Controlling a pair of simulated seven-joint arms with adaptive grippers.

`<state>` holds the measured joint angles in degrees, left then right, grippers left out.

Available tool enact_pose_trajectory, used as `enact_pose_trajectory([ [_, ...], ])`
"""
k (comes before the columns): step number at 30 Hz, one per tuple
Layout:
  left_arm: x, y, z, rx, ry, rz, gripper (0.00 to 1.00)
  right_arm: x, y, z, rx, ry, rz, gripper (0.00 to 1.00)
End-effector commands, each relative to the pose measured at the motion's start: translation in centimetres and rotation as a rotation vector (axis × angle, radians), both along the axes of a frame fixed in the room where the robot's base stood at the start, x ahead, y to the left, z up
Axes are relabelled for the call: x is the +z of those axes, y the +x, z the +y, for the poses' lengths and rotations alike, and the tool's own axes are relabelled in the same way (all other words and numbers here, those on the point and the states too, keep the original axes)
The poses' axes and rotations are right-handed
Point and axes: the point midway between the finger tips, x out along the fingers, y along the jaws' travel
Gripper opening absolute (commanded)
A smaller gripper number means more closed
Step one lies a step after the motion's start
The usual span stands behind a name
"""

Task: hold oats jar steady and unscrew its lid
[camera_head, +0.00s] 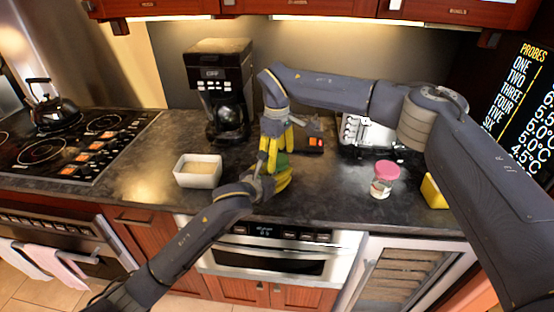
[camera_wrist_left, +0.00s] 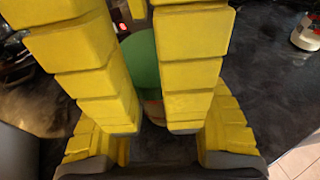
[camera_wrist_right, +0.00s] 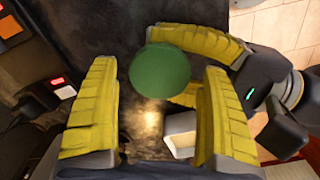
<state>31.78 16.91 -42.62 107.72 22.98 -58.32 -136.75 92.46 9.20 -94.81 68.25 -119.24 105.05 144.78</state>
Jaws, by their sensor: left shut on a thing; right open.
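A jar with a round green lid (camera_wrist_right: 160,72) stands on the dark counter, mostly hidden by my grippers; I take it as the oats jar. Its green also shows between the yellow fingers in the left wrist view (camera_wrist_left: 140,62) and in the head view (camera_head: 282,160). My left gripper (camera_head: 279,180) is shut around the jar from the front, its fingers on either side. My right gripper (camera_head: 272,157) comes from above and is open. In the right wrist view its fingers (camera_wrist_right: 160,110) stand on both sides of the lid, with gaps visible.
A white bowl (camera_head: 198,172) with pale contents stands left of the jar. A pink-lidded jar (camera_head: 383,180) and a yellow object (camera_head: 433,191) are to the right. A coffee maker (camera_head: 220,90) and a small black device with an orange display (camera_head: 315,142) stand behind.

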Motion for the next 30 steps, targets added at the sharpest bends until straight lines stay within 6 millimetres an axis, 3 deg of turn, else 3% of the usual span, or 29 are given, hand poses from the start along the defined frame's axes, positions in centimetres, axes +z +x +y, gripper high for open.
enact_pose_trajectory([
  [19, -0.2, 0.0, 0.0, 0.000, 0.001, 0.003, 0.00, 6.4, 0.0, 0.0, 0.001, 0.001, 0.000, 0.83],
  [30, -0.2, 0.0, 0.0, 0.000, 0.001, 0.003, 0.00, 2.5, -0.1, 0.0, 0.001, 0.001, 0.003, 0.83],
])
